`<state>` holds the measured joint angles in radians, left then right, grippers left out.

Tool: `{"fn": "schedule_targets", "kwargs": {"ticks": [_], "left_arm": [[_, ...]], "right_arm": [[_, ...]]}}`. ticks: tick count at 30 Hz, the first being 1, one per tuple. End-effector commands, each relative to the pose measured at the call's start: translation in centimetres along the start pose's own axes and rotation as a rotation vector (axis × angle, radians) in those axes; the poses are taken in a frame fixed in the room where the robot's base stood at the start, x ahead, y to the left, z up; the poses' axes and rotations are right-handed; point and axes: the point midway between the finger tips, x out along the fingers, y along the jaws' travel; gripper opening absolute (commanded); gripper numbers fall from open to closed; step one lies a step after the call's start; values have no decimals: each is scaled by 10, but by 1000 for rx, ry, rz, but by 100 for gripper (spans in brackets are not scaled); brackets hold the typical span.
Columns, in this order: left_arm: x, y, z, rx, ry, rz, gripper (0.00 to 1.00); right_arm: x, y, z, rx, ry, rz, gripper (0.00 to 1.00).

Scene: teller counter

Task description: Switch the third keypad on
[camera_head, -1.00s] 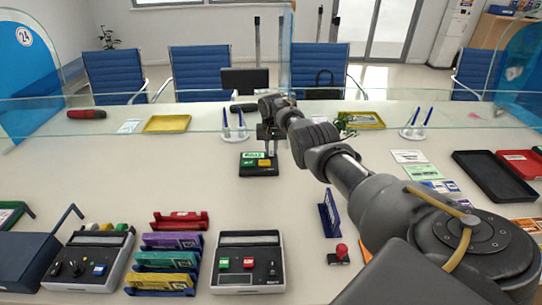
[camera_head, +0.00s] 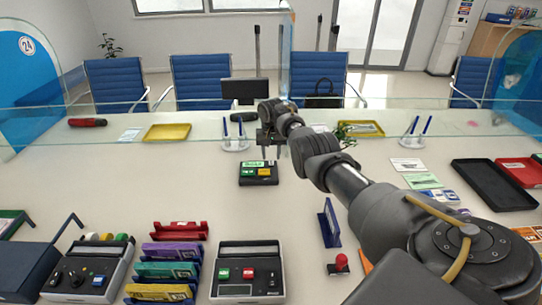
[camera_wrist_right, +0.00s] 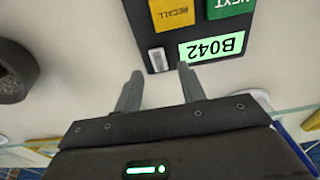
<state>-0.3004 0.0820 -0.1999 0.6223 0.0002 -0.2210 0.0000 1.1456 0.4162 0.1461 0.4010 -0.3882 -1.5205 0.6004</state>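A small black keypad (camera_head: 258,181) lies in the middle of the counter. In the right wrist view it has a yellow RECALL button (camera_wrist_right: 171,14), a green NEXT button (camera_wrist_right: 229,6), a lit green B042 display (camera_wrist_right: 213,47) and a small white switch (camera_wrist_right: 160,61). My right gripper (camera_head: 271,153) is over the far side of this keypad. In the right wrist view its two fingers (camera_wrist_right: 160,80) are apart and empty, with the switch just beyond the gap between the tips. Contact cannot be told. My left gripper is out of view.
Two larger consoles, left (camera_head: 88,268) and centre (camera_head: 247,262), stand at the front with colored racks (camera_head: 168,270) between them. A blue sign (camera_head: 329,222) and red-knobbed stamp (camera_head: 340,264) are beside my right arm. A pen holder (camera_head: 235,147) stands left of the gripper.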

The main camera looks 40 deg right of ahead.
Motion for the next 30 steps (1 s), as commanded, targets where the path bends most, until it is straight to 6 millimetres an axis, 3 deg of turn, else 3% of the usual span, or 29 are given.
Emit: {"fn": "schedule_targets", "kwargs": {"ticks": [1,3,12,18,30], "left_arm": [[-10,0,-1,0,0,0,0],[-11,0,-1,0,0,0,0],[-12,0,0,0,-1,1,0],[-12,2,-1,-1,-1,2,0],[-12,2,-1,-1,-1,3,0]], "right_arm": [[-16,0,-1,1,5,-2,40],[-29,0,-1,1,5,-3,40],[-76,0,-1,0,4,-2,40],[-87,1,0,1,1,0,40],[-88,0,0,1,1,0,40]]}}
